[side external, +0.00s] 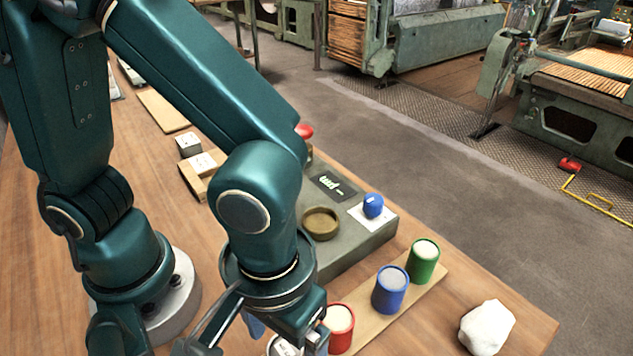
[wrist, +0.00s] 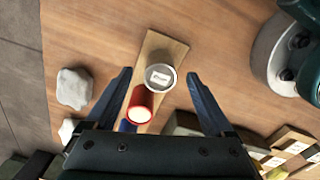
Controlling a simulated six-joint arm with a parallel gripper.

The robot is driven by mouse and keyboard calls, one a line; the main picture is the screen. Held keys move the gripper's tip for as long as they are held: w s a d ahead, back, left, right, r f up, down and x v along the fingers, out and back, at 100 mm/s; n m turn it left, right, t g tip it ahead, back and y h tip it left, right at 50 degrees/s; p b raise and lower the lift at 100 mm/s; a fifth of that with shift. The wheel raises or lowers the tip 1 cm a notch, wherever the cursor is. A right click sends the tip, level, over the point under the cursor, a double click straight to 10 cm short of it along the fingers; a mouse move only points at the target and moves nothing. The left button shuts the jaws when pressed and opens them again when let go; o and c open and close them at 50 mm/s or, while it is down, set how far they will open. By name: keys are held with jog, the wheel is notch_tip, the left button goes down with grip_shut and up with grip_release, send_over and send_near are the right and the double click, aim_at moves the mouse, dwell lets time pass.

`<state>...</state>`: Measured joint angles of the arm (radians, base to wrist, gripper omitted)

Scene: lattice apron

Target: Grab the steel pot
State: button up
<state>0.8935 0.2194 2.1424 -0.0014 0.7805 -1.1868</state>
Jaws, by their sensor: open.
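The steel pot (wrist: 160,79) stands on a wooden board (wrist: 160,46) in the wrist view, with a pale labelled top. In the side external view the steel pot (side external: 283,347) shows only in part at the bottom edge, behind my gripper. My gripper (wrist: 158,75) is open, with one finger on each side of the steel pot in the picture and a gap at both sides. I cannot tell how far above the pot the fingertips are. In the side external view my gripper (side external: 262,328) points down, its fingertips partly hidden.
A red pot (side external: 339,330) stands close beside the steel pot, then a blue pot (side external: 390,290) and a green pot (side external: 422,261) along the board. A white lump (side external: 486,327) lies near the table edge. A grey device (side external: 340,257) with a brass dish (side external: 320,222) stands behind.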

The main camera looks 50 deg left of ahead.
jog(key=shift+f, duration=0.85)
grip_shut()
jog(key=shift+r, duration=0.15)
